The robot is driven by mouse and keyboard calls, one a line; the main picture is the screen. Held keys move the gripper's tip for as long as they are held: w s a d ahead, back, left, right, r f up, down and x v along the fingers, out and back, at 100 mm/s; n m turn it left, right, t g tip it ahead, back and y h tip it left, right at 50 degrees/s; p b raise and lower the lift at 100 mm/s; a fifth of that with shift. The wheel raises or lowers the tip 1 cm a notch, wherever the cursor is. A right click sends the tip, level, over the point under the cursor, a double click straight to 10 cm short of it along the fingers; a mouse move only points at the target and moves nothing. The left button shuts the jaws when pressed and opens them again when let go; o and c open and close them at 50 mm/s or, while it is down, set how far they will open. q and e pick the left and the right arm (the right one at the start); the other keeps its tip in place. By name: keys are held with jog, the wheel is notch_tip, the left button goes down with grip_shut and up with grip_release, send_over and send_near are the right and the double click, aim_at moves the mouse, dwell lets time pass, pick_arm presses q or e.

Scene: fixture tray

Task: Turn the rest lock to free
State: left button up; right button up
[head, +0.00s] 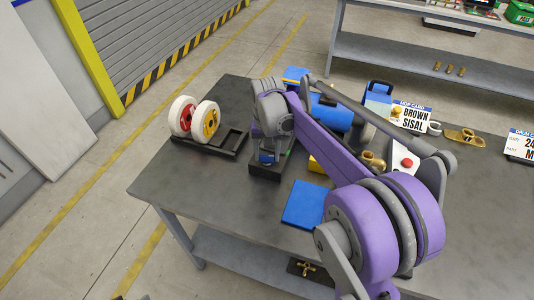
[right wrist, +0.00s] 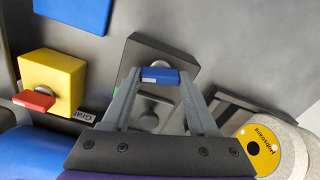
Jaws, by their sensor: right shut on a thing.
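My right gripper (head: 267,156) reaches down over a dark block (head: 265,170) on the table. In the right wrist view, the fingers of my right gripper (right wrist: 160,76) are shut on a small blue handle (right wrist: 160,75) above the same dark block (right wrist: 150,52). A round silver hub (right wrist: 149,118) shows between the fingers, partly hidden. A yellow block (right wrist: 62,73) with a red handle (right wrist: 34,101) stands beside it. No readable label names the rest lock. My left gripper is not in view.
A dark tray with red-centred and yellow-centred wheels (head: 208,121) stands left of the gripper. A blue pad (head: 304,203) lies at the front. A blue cylinder (head: 331,112) and a "BROWN SISAL" card (head: 411,117) are to the right.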

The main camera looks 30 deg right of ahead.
aim_at(267, 156)
jog(key=shift+m, duration=1.6)
jog(key=o, duration=1.4)
jog(key=shift+r, duration=0.1)
notch_tip(267, 156, up, 11)
jog(key=shift+f+p, duration=0.2)
jog(key=shift+p, duration=0.1)
